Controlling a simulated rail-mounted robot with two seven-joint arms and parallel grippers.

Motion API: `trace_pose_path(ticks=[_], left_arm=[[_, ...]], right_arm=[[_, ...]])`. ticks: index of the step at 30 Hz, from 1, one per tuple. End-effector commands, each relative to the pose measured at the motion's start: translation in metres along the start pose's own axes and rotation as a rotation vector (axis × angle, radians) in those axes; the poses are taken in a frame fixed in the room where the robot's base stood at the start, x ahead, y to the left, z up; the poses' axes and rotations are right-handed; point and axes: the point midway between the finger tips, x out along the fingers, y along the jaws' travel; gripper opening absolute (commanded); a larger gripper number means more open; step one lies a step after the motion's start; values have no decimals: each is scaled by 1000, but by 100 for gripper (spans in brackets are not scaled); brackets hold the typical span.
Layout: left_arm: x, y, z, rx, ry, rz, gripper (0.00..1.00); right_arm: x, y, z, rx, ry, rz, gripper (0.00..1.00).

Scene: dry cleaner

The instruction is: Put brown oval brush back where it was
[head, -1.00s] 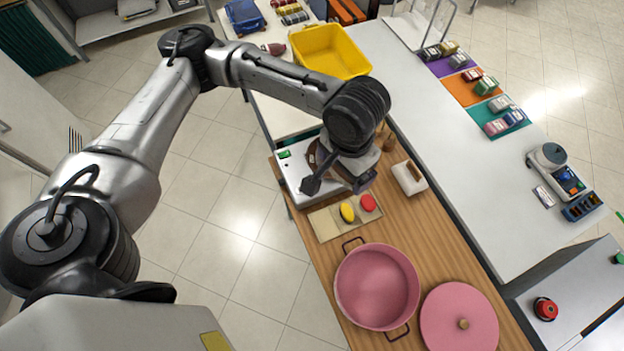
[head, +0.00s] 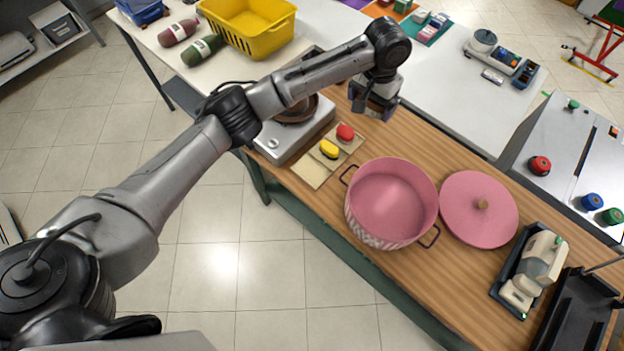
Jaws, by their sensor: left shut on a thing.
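My left gripper (head: 372,104) is over the wooden counter, behind the red oval piece. It is shut on a brownish thing mostly hidden by the fingers, which looks like the brown oval brush. A beige mat (head: 310,172) lies on the counter to the front left of the gripper. A yellow oval piece (head: 329,149) and a red oval piece (head: 345,132) lie on it, and its near left part is bare. I cannot tell whether the held thing touches the counter. My right gripper is not in view.
A pink pot (head: 392,200) and its pink lid (head: 479,208) stand right of the mat. A silver hotplate (head: 285,140) with a brown round thing is to the left, partly under my arm. A beige device on a dark tray (head: 537,272) is at the right.

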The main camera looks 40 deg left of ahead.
Motion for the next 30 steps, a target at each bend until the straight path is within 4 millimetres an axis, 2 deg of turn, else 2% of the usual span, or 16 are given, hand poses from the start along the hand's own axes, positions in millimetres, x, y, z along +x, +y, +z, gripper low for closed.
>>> trace_pose_path(ticks=[1, 3, 9, 12, 15, 22, 30], left_arm=[[49, -6, -9, -8, -10, 5, 73], [87, -15, -18, -7, -9, 4, 73], [178, -34, -26, 6, -7, 2, 73], [212, -40, -24, 15, -4, 1, 73], [235, -43, -21, 24, -2, 1, 73], [263, -52, -12, 34, 0, -1, 73], [296, -89, 26, 34, -1, -4, 73]], right_arm=[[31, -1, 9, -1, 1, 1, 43], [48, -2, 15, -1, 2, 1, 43], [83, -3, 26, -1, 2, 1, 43], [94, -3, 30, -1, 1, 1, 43], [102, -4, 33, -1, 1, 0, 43], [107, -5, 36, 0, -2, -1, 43], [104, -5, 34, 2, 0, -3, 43]])
